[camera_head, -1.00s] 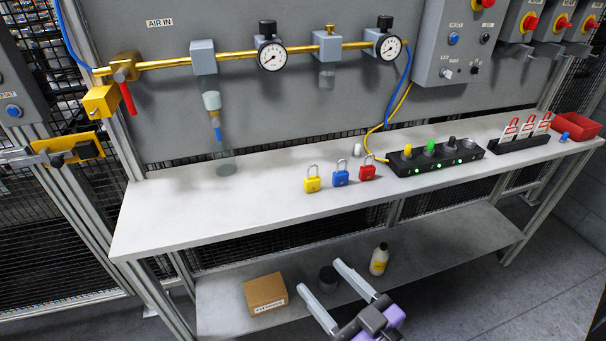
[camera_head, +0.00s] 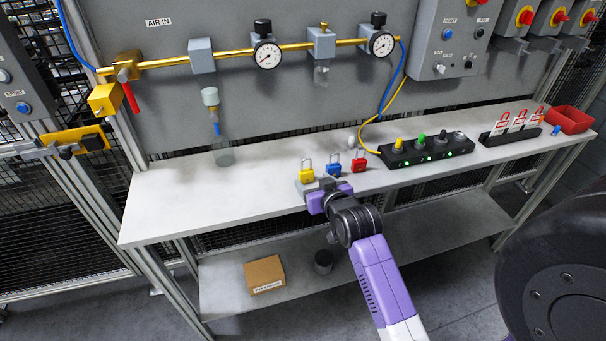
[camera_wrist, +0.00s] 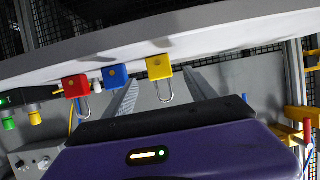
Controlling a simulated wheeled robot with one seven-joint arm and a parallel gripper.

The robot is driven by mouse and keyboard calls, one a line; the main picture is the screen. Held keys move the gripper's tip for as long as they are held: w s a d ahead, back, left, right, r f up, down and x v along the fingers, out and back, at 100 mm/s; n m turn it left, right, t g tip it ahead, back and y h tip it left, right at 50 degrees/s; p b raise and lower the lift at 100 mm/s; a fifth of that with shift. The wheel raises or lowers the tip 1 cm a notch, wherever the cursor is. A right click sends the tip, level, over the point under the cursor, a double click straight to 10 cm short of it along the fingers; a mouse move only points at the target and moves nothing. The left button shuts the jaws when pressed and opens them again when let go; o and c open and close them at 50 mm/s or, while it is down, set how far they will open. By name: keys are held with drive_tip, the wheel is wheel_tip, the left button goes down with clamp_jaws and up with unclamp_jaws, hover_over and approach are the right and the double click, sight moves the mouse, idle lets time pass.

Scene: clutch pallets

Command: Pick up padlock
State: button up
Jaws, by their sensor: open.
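The yellow padlock (camera_head: 307,176) stands upright on the bench top near its front edge, left of the blue padlock (camera_head: 333,171) and the red padlock (camera_head: 359,165). My gripper (camera_head: 317,184) is at the bench front, close to the yellow padlock. The wrist view is upside down. There the yellow padlock (camera_wrist: 159,68) lies between the two spread fingers of my gripper (camera_wrist: 158,78), with a gap on each side. Whether it is between the fingertips or just beyond them is unclear. The blue padlock (camera_wrist: 115,77) is by the left finger; the red padlock (camera_wrist: 76,86) is farther left.
A black block with coloured knobs (camera_head: 428,150) stands right of the padlocks. A tag rack (camera_head: 510,136) and red bin (camera_head: 569,120) are at the far right. The bench top (camera_head: 170,205) is clear on the left. A cardboard box (camera_head: 265,275) sits on the lower shelf.

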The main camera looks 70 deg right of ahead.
sight(308, 175)
drive_tip(key=shift+p+x, duration=0.65)
drive_tip(key=shift+x, duration=2.8)
drive_tip(key=shift+d+r, duration=0.1)
clamp_jaws()
wheel_tip(308, 175, up, 20)
drive_tip(key=shift+b, duration=0.35)
